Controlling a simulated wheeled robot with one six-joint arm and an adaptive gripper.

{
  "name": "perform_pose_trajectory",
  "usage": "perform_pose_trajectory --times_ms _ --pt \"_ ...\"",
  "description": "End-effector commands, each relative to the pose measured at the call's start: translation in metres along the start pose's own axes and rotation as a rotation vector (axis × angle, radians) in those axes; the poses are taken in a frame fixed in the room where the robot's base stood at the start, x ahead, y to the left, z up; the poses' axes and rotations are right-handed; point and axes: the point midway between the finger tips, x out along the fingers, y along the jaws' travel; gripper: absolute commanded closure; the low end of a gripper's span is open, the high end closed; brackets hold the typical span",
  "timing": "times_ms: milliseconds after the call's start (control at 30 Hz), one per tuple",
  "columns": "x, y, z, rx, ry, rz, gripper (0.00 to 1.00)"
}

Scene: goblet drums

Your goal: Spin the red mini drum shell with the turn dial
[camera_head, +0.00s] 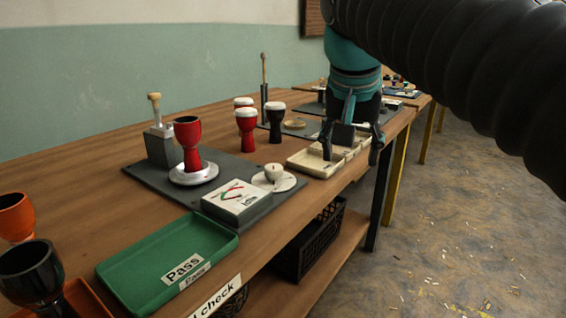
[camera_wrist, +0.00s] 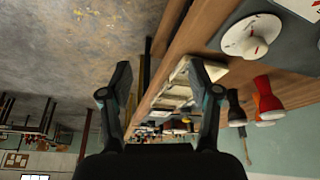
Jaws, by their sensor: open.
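The red mini drum shell (camera_head: 188,140) stands upright on a white round turntable (camera_head: 195,174) on a dark mat. The turn dial (camera_head: 274,174), a white knob on a white disc, is to its right, behind a white box. The dial with a red mark also shows upside down at the upper right of the wrist view (camera_wrist: 250,38). My gripper (camera_head: 351,148) is open and empty. It hangs to the right of the dial, above and near the cream tray by the table's front edge. Both fingers also show apart in the wrist view (camera_wrist: 160,88).
A white box (camera_head: 236,203) stands beside the dial. A green Pass tray (camera_head: 165,262) lies nearer. Red and dark drums with white heads (camera_head: 246,127) stand behind. The cream compartment tray (camera_head: 314,165) lies below my gripper. A grey block with a wooden-knobbed handle (camera_head: 158,146) stands behind the red shell.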

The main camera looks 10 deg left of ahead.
Motion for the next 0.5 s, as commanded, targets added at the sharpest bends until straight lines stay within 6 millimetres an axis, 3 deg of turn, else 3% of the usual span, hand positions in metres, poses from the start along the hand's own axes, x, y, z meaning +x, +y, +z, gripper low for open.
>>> perform_pose_trajectory --times_ms 33,100,300,500 --pt "-0.008 -0.023 -0.009 0.002 -0.001 0.002 0.38" --pt "-0.019 -0.049 -0.018 0.021 -0.001 0.011 0.38" --pt "-0.045 -0.114 -0.025 0.078 0.000 0.031 0.38" --pt "-0.058 -0.148 -0.020 0.121 0.002 0.040 0.38"
